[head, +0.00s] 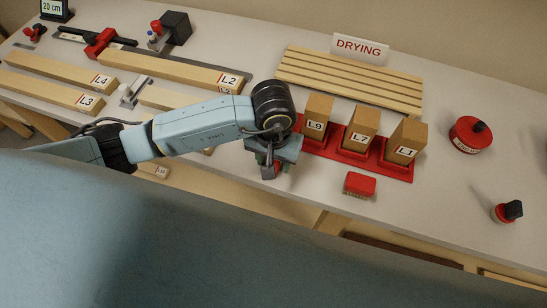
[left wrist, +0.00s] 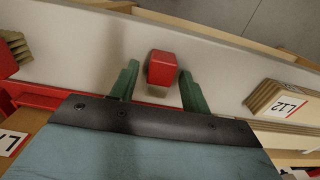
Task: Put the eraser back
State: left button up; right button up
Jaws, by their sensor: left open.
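A small red block (left wrist: 162,68), which looks like the eraser, sits between the two green fingers of my left gripper (left wrist: 160,85) in the left wrist view. The fingers are open, with a gap on each side of it. In the head view my left gripper (head: 272,174) points down near the bench's front edge, left of the red tray (head: 398,171). A bit of red shows at its fingertips; the rest is hidden by the gripper. My right gripper is not in view.
Wooden blocks L9 (head: 317,113), L7 (head: 360,128) and L1 (head: 405,142) stand in the red tray. Behind it is a slatted rack (head: 350,80) with a DRYING sign (head: 360,48). A round red tin (head: 470,135) stands right. Long wooden bars lie left.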

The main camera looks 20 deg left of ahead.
aim_at(274, 162)
pick_arm(q)
notch_tip(274, 162, up, 12)
jog(key=shift+b, duration=0.35)
